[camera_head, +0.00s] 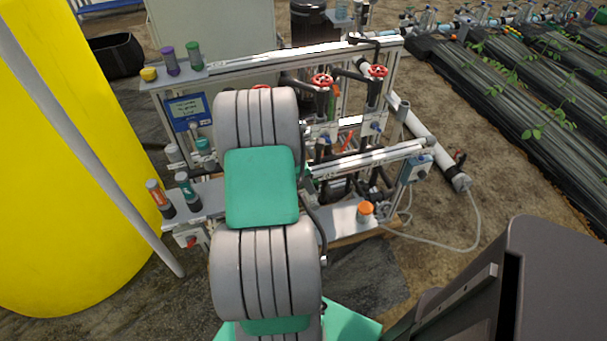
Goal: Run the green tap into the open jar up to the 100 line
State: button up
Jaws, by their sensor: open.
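My grey and green arm reaches from the bottom of the picture over the skid (300,62) and covers its middle. My gripper does not show; it is hidden behind the arm or out of frame. I cannot pick out a green tap for certain. A small green part (331,103) shows below a red handwheel (322,80). No open jar can be made out. A small container with an orange top (365,211) stands on the lower shelf (340,222), right of my arm. Any water flow or fill line is not visible.
A second red handwheel (377,70) is at the upper right. A yellow tank (70,150) and a slanted grey pole (90,150) bound the left.

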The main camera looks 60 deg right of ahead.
jog(key=shift+f, duration=0.2)
jog(key=shift+c, duration=0.4)
grip_shut()
